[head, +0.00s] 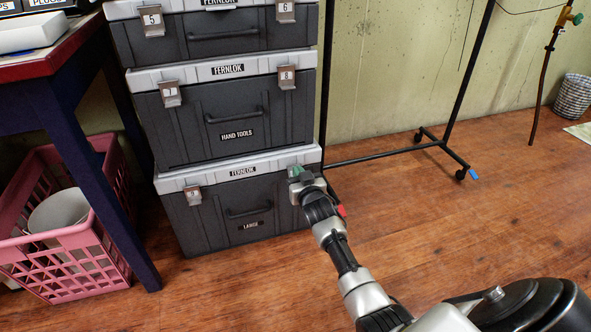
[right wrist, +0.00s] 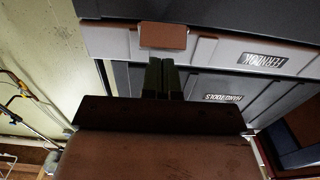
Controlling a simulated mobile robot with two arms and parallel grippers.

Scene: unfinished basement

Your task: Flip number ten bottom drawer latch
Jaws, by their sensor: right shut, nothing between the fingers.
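The bottom drawer (head: 240,215) of the dark stacked toolbox is labelled LARGE and has a light grey lid rim. Latch nine (head: 193,195) is at its left. My right gripper (head: 297,172) is at the rim's right end, where it covers latch ten in the head view. In the right wrist view, which is upside down, a brownish plate, seemingly latch ten (right wrist: 163,36), sits on the grey rim. The shut, empty fingers (right wrist: 160,72) point at it, their tips close to its edge. I cannot tell whether they touch, or the latch's position. My left gripper is out of view.
The HAND TOOLS drawer (head: 215,118) with latches seven and eight sits directly above. A pink basket (head: 75,245) and a dark table leg (head: 110,200) stand left. A black rack (head: 400,150) stands right. The wooden floor in front is mostly clear.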

